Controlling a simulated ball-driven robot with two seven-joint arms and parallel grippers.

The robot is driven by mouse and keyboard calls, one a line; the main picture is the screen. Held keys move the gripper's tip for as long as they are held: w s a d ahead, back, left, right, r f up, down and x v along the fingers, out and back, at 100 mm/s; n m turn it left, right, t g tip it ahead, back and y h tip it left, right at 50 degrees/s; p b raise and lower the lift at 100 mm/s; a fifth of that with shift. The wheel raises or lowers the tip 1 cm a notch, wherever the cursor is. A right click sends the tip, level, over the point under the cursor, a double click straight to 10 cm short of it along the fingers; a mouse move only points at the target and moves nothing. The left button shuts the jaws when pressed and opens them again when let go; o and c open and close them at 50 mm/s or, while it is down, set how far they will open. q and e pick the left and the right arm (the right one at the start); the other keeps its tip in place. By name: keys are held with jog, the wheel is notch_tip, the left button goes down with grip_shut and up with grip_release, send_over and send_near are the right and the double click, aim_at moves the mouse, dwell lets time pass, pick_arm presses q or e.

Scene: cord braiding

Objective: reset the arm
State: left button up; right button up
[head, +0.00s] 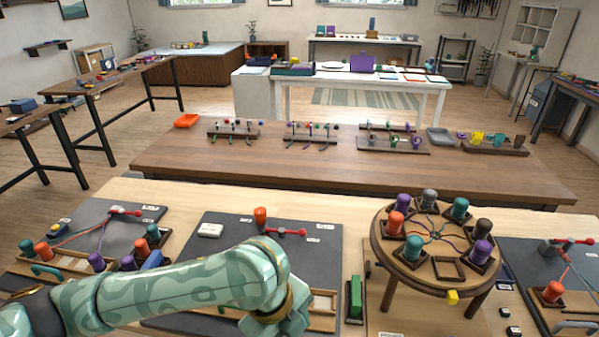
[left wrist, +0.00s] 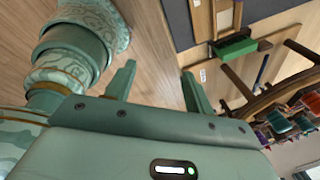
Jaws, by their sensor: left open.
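My left arm comes in from the left in the head view, over the front table. Its gripper end (head: 285,318) points down above the middle dark mat (head: 315,260); the fingers cannot be made out there. In the left wrist view the two green fingers (left wrist: 158,72) are apart, with nothing between them. The view past the fingers shows bare wood. My right gripper is in neither view.
A round wooden braiding stand (head: 400,262) with several coloured bobbins stands right of my left gripper. A green block (head: 354,297) lies between them; it also shows in the left wrist view (left wrist: 236,48).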

pick_arm(q)
jog(key=s+a+f+n+t+y, duration=0.2)
jog(key=s+a+n, duration=0.3)
jog(key=a, duration=0.5)
jog(key=s+a+f+n+t+y, duration=0.2)
jog(key=s+a+n+y, duration=0.1)
jog(key=a+n, duration=0.55)
jog(key=s+a+f+n+t+y, duration=0.2)
jog(key=s+a+n, duration=0.3)
jog(key=a, duration=0.5)
jog(key=s+d+f+n+g+h, duration=0.1)
jog(key=d+f+g+h, duration=0.15)
jog(key=f, duration=1.05)
jog(key=s+d+f+g+h, duration=0.1)
jog(key=s+d+f, duration=0.15)
jog(key=f, duration=0.95)
jog(key=s+f+n+g+h, duration=0.1)
jog(key=s+f+n+g, duration=0.1)
jog(key=s+f, duration=1.4)
jog(key=s+n, duration=0.1)
jog(key=s, duration=0.2)
jog(key=shift+s+g, duration=0.15)
jog(key=shift+g, duration=0.2)
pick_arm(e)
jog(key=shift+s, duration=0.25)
